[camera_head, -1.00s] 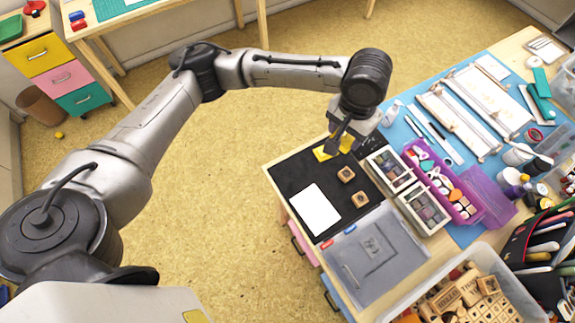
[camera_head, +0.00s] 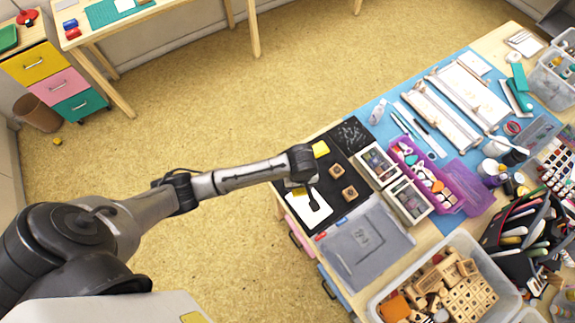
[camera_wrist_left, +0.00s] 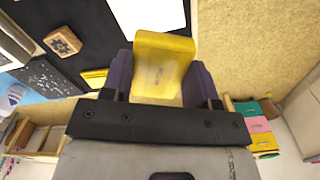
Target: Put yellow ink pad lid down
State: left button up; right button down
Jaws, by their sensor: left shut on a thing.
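My left gripper (camera_wrist_left: 160,85) is shut on the yellow ink pad lid (camera_wrist_left: 157,65), which sits between its dark fingers in the left wrist view. In the head view the gripper (camera_head: 309,195) is over the white sheet (camera_head: 302,213), and the arm hides most of the lid. The yellow ink pad (camera_head: 320,149) lies apart from it on the black mat (camera_head: 322,186), near the mat's far end. The pad's edge also shows in the left wrist view (camera_wrist_left: 94,77). I cannot tell the gap between lid and sheet. My right gripper is not in view.
Two wooden stamps (camera_head: 337,171) (camera_head: 349,193) lie on the mat to the right of the gripper. Two ink palettes (camera_head: 378,163) (camera_head: 408,199) and a purple case (camera_head: 425,172) stand farther right. A clear grey case (camera_head: 362,243) lies in front of the mat.

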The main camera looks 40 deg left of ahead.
pick_arm(q)
jog(key=w+a+f, duration=0.1)
jog(key=a+f, duration=0.1)
jog(key=a, duration=0.1)
jog(key=w+a+f+b, duration=0.1)
jog(key=w+a+f, duration=0.1)
jog(key=a, duration=0.1)
jog(key=w+a+f+b, duration=0.1)
jog(key=w+a+f, duration=0.1)
jog(key=a, duration=0.1)
jog(key=shift+f, duration=0.2)
jog(key=shift+w+a+f, duration=0.2)
jog(key=shift+w+a, duration=0.05)
jog(key=shift+a, duration=0.15)
jog(key=shift+f+b, duration=0.65)
jog(key=shift+f, duration=1.35)
jog(key=shift+f, duration=0.1)
jog(key=o, duration=0.9)
